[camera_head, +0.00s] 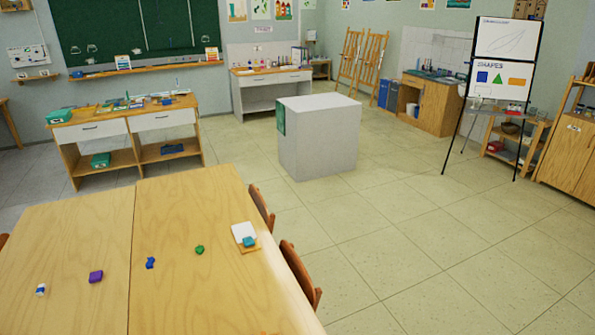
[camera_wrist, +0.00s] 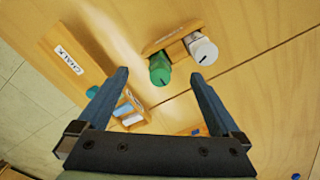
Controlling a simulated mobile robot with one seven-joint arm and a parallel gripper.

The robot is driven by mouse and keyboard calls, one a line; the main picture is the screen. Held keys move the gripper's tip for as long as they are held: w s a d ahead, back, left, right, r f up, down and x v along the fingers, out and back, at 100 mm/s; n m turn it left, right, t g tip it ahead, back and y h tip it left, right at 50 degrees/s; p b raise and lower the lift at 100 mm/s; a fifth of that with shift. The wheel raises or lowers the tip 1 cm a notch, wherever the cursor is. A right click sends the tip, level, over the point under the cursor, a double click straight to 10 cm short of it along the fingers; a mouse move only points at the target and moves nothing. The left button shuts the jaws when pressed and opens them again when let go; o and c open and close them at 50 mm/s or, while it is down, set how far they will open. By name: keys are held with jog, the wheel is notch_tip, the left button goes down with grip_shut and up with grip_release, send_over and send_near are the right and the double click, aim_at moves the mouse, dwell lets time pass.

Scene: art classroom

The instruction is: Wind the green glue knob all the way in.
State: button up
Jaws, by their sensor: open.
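In the wrist view, the green knob (camera_wrist: 160,70) is a short cylinder with a dark mark on its end. It sits at the edge of a small wooden holder (camera_wrist: 172,38), beside a white knob (camera_wrist: 202,50) that also bears a dark mark. My gripper (camera_wrist: 160,76) is open, its two dark blue fingers apart. In the picture, the green knob lies between the fingertips, nearer the camera's far side; I cannot tell whether anything touches it. My gripper does not show in the head view, and I cannot pick out the knob there for certain.
In the wrist view, a wooden box labelled CHALK (camera_wrist: 72,62) stands left of the holder, with chalk sticks (camera_wrist: 127,108) near it. The wooden tabletop (camera_wrist: 265,95) is mostly clear on the right. In the head view, a table (camera_head: 70,235) with several small items stands in front, chairs (camera_head: 300,275) beside it.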

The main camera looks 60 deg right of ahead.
jog(key=m+p, duration=0.1)
jog(key=m, duration=0.1)
jog(key=shift+r+m, duration=0.1)
jog(key=shift+m, duration=0.2)
jog(key=m, duration=0.3)
jog(key=shift+m+p, duration=0.4)
jog(key=m, duration=0.5)
jog(key=shift+p, duration=0.4)
jog(key=c, duration=1.4)
jog(key=shift+c, duration=0.2)
